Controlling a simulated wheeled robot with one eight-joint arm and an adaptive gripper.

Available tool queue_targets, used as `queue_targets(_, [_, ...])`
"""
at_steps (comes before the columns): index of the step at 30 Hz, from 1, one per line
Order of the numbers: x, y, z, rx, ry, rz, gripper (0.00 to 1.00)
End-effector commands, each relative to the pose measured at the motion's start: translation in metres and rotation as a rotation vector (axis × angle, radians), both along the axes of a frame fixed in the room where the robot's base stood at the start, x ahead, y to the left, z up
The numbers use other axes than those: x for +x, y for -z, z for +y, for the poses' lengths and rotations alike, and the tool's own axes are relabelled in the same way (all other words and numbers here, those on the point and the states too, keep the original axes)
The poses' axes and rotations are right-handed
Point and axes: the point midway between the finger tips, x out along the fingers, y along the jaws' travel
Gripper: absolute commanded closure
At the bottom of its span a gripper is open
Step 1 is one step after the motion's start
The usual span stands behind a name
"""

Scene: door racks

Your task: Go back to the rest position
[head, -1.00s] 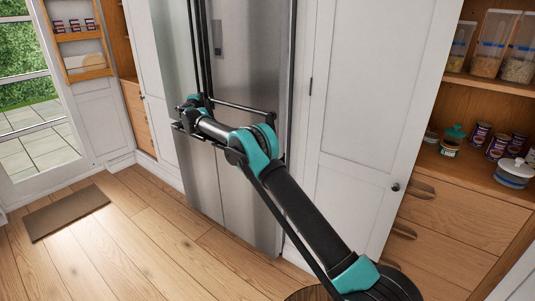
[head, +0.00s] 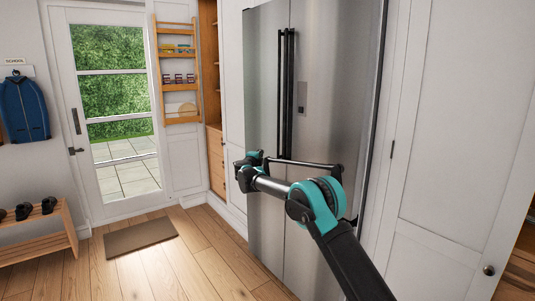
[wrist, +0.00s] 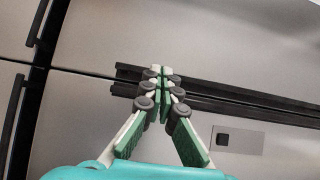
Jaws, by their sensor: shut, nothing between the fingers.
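My gripper (head: 241,172) is in front of the steel fridge (head: 268,95) in the head view, at the end of my outstretched arm. In the wrist view, my gripper (wrist: 161,72) has its green-padded fingers together at the tips with nothing between them. Behind the fingertips are the long dark fridge handles (wrist: 240,99). I cannot tell whether the tips touch them. In the head view the handles (head: 286,90) run upright, and the fridge doors look shut.
A white cabinet door (head: 450,170) stands right of the fridge. Wooden floor (head: 190,265) is clear before the fridge.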

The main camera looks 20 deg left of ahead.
Motion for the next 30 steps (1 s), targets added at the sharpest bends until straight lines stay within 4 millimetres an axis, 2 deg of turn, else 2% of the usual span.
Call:
queue_targets(3, [-0.009,0.000,0.006,0.000,-0.001,0.000,1.00])
queue_targets(8, [-0.012,-0.001,0.008,-0.001,-0.001,-0.001,1.00])
queue_targets(11, [-0.009,-0.007,0.001,-0.011,-0.010,-0.011,1.00])
queue_targets(13, [-0.005,-0.019,-0.011,-0.033,-0.029,-0.032,1.00])
queue_targets(18, [0.003,-0.062,-0.058,-0.144,-0.123,-0.109,1.00])
queue_targets(22, [-0.003,-0.087,-0.100,-0.260,-0.210,-0.155,1.00])
queue_targets(27, [-0.027,-0.101,-0.156,-0.427,-0.320,-0.180,1.00])
queue_targets(30, [-0.047,-0.098,-0.192,-0.530,-0.382,-0.174,1.00])
